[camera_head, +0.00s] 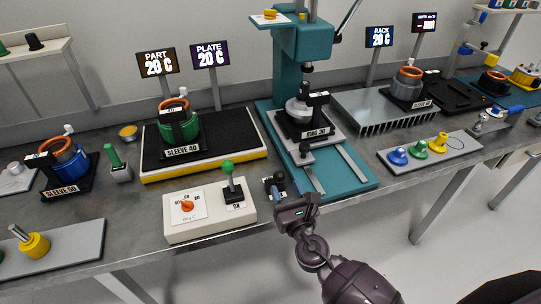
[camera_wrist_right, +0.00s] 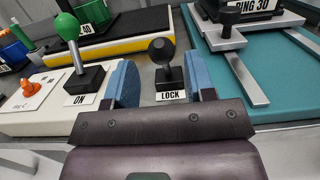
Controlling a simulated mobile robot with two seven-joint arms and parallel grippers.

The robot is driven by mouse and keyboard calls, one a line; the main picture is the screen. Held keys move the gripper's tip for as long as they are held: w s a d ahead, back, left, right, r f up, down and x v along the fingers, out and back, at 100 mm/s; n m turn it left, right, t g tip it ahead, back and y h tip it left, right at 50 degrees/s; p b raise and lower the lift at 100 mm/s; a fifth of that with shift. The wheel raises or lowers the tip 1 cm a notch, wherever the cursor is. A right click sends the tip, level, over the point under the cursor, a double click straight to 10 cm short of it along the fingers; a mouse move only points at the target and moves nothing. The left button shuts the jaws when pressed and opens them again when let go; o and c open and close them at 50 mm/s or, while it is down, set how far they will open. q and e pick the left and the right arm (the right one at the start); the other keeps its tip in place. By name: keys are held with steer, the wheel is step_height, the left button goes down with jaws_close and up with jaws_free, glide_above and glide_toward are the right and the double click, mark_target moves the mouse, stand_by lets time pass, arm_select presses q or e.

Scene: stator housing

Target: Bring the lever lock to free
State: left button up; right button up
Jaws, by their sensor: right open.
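The lever lock (camera_wrist_right: 163,55) is a short lever with a round black knob on a black base, with a white plate reading LOCK in front of it. In the right wrist view my right gripper (camera_wrist_right: 160,82) is open. Its two blue finger pads appear on either side of the lever lock, with gaps on both sides, and no contact shows. In the head view my right gripper (camera_head: 284,194) is at the table's front edge, and it partly hides the lever lock there.
Left of it is a white control box (camera_head: 210,212) with an orange dial (camera_head: 187,206) and a green-knobbed lever (camera_head: 230,180) marked ON. Right of it is the teal press base (camera_head: 350,185) with rails and the RING 30 fixture (camera_head: 318,134). A yellow-edged black plate (camera_head: 205,165) carries SLEEVE 40 behind.

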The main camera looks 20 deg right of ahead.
mark_target(280, 175)
steer(key=shift+w+r, duration=0.15)
steer(key=shift+w, duration=0.85)
steer(key=shift+w+r, duration=0.1)
steer(key=shift+w, duration=0.85)
steer(key=shift+w, duration=0.25)
steer(key=c, duration=0.6)
steer(key=shift+w+r+p, duration=0.35)
steer(key=shift+w+r, duration=0.1)
steer(key=shift+w, duration=0.05)
steer(key=shift+w+a+r, duration=0.1)
steer(key=shift+w+r, duration=0.1)
steer(key=shift+w, duration=1.1)
steer(key=shift+w+f, duration=0.1)
steer(key=shift+w, duration=0.95)
steer(key=shift+w+a+f+b, duration=0.1)
steer(key=shift+w+f+b, duration=0.2)
steer(key=shift+w+b, duration=0.3)
steer(key=shift+w+f+b, duration=0.3)
steer(key=shift+w+b, duration=0.05)
steer(key=shift+w, duration=0.45)
steer(key=o, duration=0.6)
